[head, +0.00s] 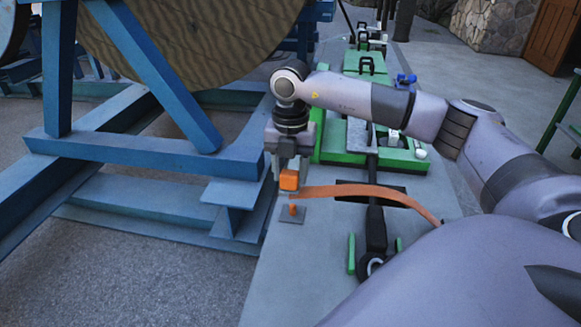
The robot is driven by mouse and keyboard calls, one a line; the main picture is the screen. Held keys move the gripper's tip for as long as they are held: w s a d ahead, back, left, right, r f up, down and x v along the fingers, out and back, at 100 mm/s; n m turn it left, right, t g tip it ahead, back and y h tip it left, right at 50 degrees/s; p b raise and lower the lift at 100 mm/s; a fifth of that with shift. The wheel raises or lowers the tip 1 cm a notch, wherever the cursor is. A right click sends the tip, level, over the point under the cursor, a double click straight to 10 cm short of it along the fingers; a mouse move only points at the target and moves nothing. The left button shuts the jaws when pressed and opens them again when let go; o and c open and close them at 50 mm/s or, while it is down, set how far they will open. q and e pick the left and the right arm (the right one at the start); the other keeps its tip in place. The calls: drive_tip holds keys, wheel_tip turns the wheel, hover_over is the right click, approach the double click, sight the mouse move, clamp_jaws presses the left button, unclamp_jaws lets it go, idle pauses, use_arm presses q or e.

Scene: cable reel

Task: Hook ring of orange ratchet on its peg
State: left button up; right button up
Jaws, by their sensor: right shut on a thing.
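The orange ratchet (289,180) is a small orange block held between the fingers of my right gripper (287,172), which points down. An orange strap (360,190) runs from near the ratchet to the right and curves down toward the front. A short orange peg (293,209) on a small dark plate stands on the grey platform just below the gripper. The ratchet appears above the peg; its ring is too small to make out, and I cannot tell whether they touch. My left gripper is not in view.
A blue steel reel frame (150,152) with a large wooden reel (190,35) stands close on the left. Green fixtures (345,145) and a black lever-like tool (376,230) sit on the grey platform (300,280). The platform's front left is bare.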

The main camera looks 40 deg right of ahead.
sight(291, 191)
drive_tip(key=shift+f+b, duration=1.9)
drive_tip(key=shift+f, duration=0.65)
drive_tip(key=shift+f+b, duration=0.3)
drive_tip(key=shift+f, duration=0.15)
drive_tip(key=shift+f, duration=0.2)
drive_tip(key=shift+f+b, duration=1.05)
drive_tip(key=shift+f, duration=1.1)
idle(0.6)
drive_tip(key=o, duration=1.3)
drive_tip(key=shift+c, duration=0.2)
